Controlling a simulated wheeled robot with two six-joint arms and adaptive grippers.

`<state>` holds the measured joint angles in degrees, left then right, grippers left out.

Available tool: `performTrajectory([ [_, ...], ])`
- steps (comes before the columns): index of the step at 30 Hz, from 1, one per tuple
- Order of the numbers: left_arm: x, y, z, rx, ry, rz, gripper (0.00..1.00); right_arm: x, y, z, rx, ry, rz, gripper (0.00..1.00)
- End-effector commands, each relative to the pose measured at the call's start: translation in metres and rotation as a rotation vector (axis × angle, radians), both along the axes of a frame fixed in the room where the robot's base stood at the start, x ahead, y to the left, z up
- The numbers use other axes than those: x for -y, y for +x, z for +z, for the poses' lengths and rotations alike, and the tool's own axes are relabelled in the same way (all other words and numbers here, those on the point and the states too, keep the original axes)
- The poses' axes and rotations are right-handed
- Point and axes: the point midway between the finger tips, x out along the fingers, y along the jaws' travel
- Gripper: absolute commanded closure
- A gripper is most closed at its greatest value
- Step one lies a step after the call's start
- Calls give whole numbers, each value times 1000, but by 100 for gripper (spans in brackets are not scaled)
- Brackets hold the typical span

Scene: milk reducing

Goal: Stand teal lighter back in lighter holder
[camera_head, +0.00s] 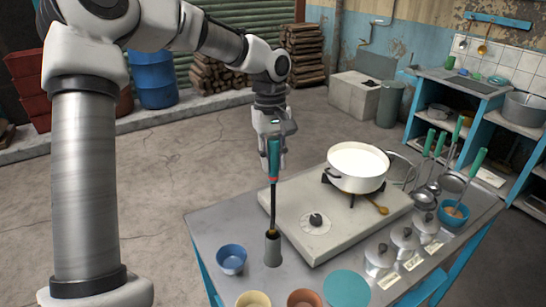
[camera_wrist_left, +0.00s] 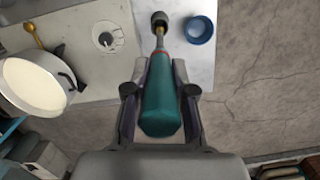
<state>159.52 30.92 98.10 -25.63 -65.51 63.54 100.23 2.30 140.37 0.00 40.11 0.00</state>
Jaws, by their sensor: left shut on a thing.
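The teal lighter (camera_head: 274,160) hangs upright in my left gripper (camera_head: 275,150), its dark rod pointing down. The gripper is shut on the teal handle, which also shows between the fingers in the left wrist view (camera_wrist_left: 162,105). The lighter holder (camera_head: 273,249) is a small grey cylinder standing near the front left of the metal table, right below the lighter; it shows at the top of the left wrist view (camera_wrist_left: 158,17). The rod's lower end is at the holder's mouth. I cannot tell how far it reaches inside. My right gripper is not in view.
A blue cup (camera_head: 231,259) stands just left of the holder. The stove (camera_head: 318,222) with a white pot of milk (camera_head: 357,167) is close on the right. Several bowls, lidded jars (camera_head: 380,256) and green-handled ladles stand along the front and right.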

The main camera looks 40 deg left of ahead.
Motion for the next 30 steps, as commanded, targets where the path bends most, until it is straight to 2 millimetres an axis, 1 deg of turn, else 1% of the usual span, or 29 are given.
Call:
performTrajectory([
  [1, 0, 0, -7, -1, 0, 0, 100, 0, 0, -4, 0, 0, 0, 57],
  [21, 0, 0, -71, -1, 0, 1, 100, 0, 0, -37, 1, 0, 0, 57],
  [25, 0, 0, -80, 0, 0, 1, 100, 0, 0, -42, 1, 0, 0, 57],
  [30, 0, 0, -86, -1, 1, 1, 100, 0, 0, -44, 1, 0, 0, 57],
])
